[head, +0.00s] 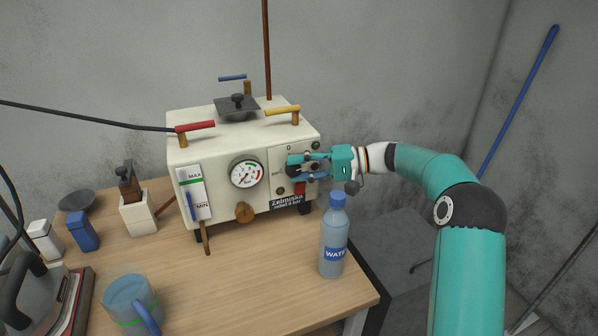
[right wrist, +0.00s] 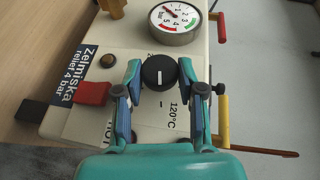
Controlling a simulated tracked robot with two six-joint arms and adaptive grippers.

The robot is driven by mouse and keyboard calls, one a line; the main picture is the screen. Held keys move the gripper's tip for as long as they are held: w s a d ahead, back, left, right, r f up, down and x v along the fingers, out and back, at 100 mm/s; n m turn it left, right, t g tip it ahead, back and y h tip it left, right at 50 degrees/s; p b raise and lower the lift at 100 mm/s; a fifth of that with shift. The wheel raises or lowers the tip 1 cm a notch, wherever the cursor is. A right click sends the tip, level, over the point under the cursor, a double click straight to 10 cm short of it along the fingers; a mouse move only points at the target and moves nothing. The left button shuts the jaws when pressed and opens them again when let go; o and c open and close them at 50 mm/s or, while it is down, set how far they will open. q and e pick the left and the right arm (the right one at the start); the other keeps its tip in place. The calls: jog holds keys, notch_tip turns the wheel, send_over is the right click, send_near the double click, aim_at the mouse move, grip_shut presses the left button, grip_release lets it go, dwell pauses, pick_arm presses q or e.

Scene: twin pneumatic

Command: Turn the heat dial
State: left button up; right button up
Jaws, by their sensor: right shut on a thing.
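The heat dial (right wrist: 159,73) is a round black knob with a white line, on the front of a cream machine (head: 225,150). In the right wrist view it sits between the fingertips of my right gripper (right wrist: 160,78). The fingers are shut on its sides. A "120°C" mark shows beside the dial on the panel. In the head view my right gripper (head: 308,165) reaches the machine's front from the right and mostly covers the dial. My left gripper is not in view.
A pressure gauge (head: 246,173) and a red block (right wrist: 93,93) are near the dial. A water bottle (head: 334,238) stands on the table (head: 235,285) in front of the machine, below my right gripper. A blue mug (head: 131,300) is at the front left.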

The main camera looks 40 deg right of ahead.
jog(key=shift+f, duration=0.15)
jog(key=o, duration=1.1)
jog(key=v, duration=1.2)
